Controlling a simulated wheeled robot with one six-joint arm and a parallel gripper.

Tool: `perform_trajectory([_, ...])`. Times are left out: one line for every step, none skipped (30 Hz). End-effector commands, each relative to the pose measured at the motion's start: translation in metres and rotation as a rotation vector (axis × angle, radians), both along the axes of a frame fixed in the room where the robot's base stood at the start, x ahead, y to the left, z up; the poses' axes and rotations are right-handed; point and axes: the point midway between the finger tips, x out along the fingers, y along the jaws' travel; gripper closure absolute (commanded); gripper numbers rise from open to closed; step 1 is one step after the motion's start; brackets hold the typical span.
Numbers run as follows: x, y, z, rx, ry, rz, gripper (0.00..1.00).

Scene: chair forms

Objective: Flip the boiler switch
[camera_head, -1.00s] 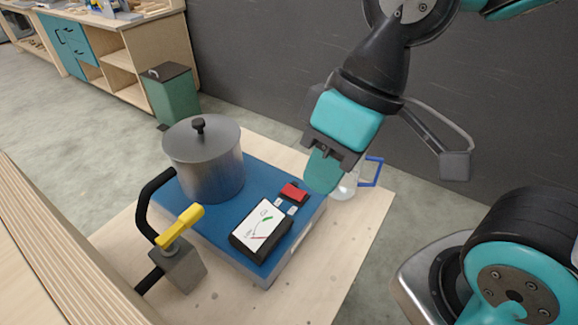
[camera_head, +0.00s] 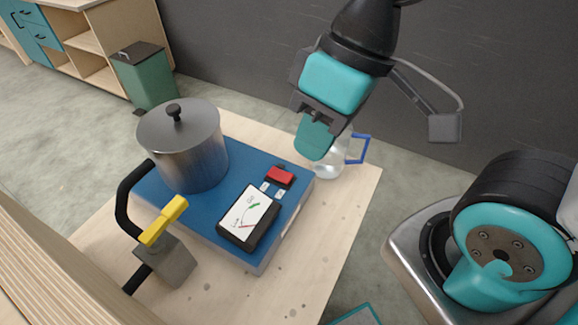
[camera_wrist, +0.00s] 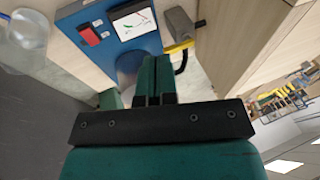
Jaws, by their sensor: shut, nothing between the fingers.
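The boiler switch is a red rocker (camera_head: 280,174) in a dark frame at the right end of the blue boiler base (camera_head: 215,217). It also shows in the wrist view (camera_wrist: 90,36), with small white labels beside it. A gauge with a white face (camera_head: 247,213) sits in front of it. A steel pot with a lid (camera_head: 183,150) stands on the base's left part. My gripper (camera_head: 314,140) is shut and empty. In the head view it hangs above and to the right of the red switch, apart from it. In the wrist view its fingers (camera_wrist: 155,75) are together.
A clear jug with a blue handle (camera_head: 328,165) stands just behind my gripper on the wooden table (camera_head: 270,285). A grey valve block with a yellow lever (camera_head: 163,222) and black pipe is at the front left. A green bin (camera_head: 144,76) stands behind on the floor.

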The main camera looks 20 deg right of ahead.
Motion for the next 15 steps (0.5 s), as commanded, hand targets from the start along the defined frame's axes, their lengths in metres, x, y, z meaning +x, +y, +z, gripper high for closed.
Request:
perform_trajectory([0.006,0.000,-0.001,-0.007,0.013,-0.030,1.00])
perform_trajectory([0.011,-0.001,-0.003,-0.014,0.026,-0.065,1.00])
perform_trajectory([0.020,-0.002,-0.007,-0.028,0.050,-0.128,1.00])
perform_trajectory([0.030,-0.003,-0.010,-0.041,0.071,-0.189,1.00])
perform_trajectory([0.040,-0.005,-0.015,-0.057,0.095,-0.260,1.00])
perform_trajectory([0.056,-0.007,-0.022,-0.082,0.132,-0.372,1.00])
perform_trajectory([0.068,-0.009,-0.029,-0.103,0.157,-0.461,1.00])
perform_trajectory([0.082,-0.011,-0.037,-0.125,0.180,-0.555,1.00])
perform_trajectory([0.098,-0.014,-0.048,-0.154,0.211,-0.683,1.00])
perform_trajectory([0.110,-0.017,-0.056,-0.176,0.229,-0.777,1.00])
perform_trajectory([0.122,-0.020,-0.065,-0.196,0.244,-0.868,1.00])
perform_trajectory([0.135,-0.024,-0.077,-0.222,0.262,-0.985,1.00])
perform_trajectory([0.145,-0.027,-0.086,-0.240,0.271,-1.067,1.00])
perform_trajectory([0.153,-0.030,-0.094,-0.256,0.279,-1.144,1.00])
perform_trajectory([0.163,-0.033,-0.105,-0.274,0.285,-1.236,1.00])
